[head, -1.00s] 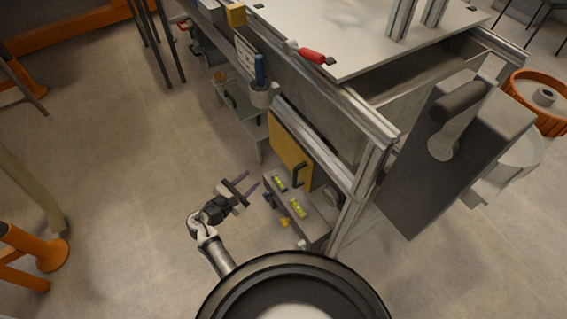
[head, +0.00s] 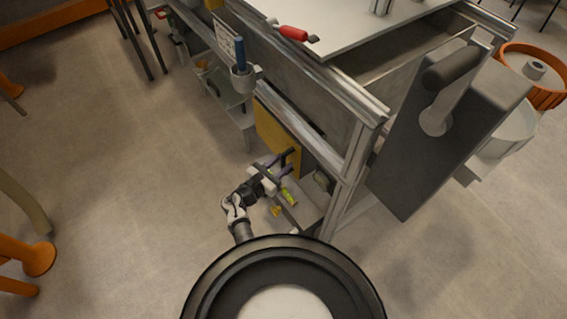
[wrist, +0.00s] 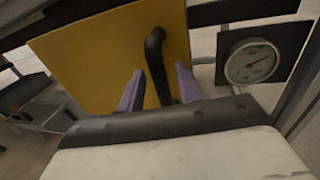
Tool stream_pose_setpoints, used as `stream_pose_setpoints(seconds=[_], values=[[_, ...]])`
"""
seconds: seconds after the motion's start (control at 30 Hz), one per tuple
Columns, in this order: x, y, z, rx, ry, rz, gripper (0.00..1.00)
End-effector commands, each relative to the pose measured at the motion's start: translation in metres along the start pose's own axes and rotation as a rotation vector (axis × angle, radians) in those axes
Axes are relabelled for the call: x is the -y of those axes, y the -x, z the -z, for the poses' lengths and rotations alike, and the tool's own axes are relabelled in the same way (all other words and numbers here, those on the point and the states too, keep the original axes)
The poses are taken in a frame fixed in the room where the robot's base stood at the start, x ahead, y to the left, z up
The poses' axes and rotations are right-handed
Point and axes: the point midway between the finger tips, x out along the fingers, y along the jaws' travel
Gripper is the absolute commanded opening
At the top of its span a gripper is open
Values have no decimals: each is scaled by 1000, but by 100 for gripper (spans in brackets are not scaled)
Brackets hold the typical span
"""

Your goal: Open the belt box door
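The belt box door is a yellow panel (head: 276,133) low on the side of the sandbed frame, and it looks shut. It also fills much of the wrist view (wrist: 90,60). Its black handle (wrist: 155,62) stands between my two purple-tipped fingers in the wrist view; it shows in the head view too (head: 291,156). My gripper (wrist: 158,90) is open, with a finger on each side of the handle and a gap visible on both sides. In the head view my gripper (head: 279,164) is at the door's lower right.
A round dial gauge (wrist: 251,63) is right of the door. A shelf with a yellow-green level (head: 288,195) lies just below my gripper. A large dark grey box with a handle (head: 425,130) hangs at the right.

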Motion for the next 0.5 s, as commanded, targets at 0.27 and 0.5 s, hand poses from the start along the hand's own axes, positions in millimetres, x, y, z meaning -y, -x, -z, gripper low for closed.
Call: stream_pose_setpoints(seconds=[0.27, 0.5], values=[[0, -14, 0, 0, -1, -1, 35], [0, -14, 0, 0, -1, -1, 28]])
